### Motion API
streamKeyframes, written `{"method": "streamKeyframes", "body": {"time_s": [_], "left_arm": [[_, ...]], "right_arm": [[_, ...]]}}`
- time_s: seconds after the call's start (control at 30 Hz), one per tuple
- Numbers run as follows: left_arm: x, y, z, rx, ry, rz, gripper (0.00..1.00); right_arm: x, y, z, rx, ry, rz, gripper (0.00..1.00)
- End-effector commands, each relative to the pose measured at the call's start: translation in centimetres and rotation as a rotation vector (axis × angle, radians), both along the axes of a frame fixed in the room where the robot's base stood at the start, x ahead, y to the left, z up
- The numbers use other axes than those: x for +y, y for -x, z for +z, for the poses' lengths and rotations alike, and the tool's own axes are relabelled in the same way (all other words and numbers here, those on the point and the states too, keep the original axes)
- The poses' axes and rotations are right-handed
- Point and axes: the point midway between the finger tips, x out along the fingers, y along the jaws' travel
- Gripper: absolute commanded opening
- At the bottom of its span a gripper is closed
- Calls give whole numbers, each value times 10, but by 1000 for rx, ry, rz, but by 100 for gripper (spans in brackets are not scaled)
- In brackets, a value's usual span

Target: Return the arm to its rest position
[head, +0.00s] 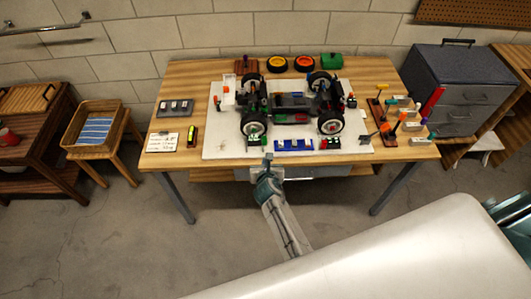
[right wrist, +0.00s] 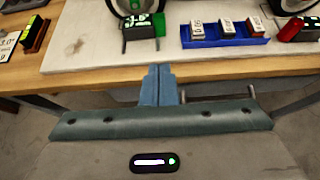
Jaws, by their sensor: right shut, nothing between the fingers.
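My right arm reaches in from the bottom of the head view. Its gripper (head: 268,158) is at the front edge of the workbench (head: 395,150). In the right wrist view the two fingers (right wrist: 159,72) are pressed together with nothing between them. They appear in front of the bench edge, below the gap between a small black-and-green holder (right wrist: 143,30) and a blue tray (right wrist: 225,40). My left gripper is not in view.
An RC car chassis (head: 290,106) with wheels stands on a white mat (head: 215,148). Screwdrivers in a rack (head: 385,138) and a grey drawer cabinet (head: 460,85) are at right. A stool with a basket (head: 95,125) stands at left. The floor before the bench is clear.

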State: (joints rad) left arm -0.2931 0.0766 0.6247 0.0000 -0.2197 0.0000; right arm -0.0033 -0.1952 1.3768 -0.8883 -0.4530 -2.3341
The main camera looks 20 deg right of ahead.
Motion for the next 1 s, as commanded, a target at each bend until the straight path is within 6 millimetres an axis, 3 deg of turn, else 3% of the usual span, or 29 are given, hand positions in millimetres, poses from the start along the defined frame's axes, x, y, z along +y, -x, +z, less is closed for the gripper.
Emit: {"method": "streamKeyframes", "body": {"time_s": [0.17, 0.4, 0.47, 0.53, 0.67, 0.77, 1.0], "left_arm": [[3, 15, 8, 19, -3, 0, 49], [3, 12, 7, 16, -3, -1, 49], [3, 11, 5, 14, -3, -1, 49], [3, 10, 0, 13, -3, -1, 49], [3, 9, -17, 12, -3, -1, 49], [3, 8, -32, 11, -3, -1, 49], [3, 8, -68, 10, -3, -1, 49]], "right_arm": [[3, 8, 5, 1, -1, -1, 0], [3, 10, 4, 1, -3, -2, 0], [3, 12, -3, 5, -19, -7, 0], [2, 20, -21, 15, -73, -31, 0], [-1, 52, -89, 53, -293, -147, 0], [-6, 91, -157, 96, -524, -306, 0], [-30, 209, -298, 162, -1022, -839, 0]]}}
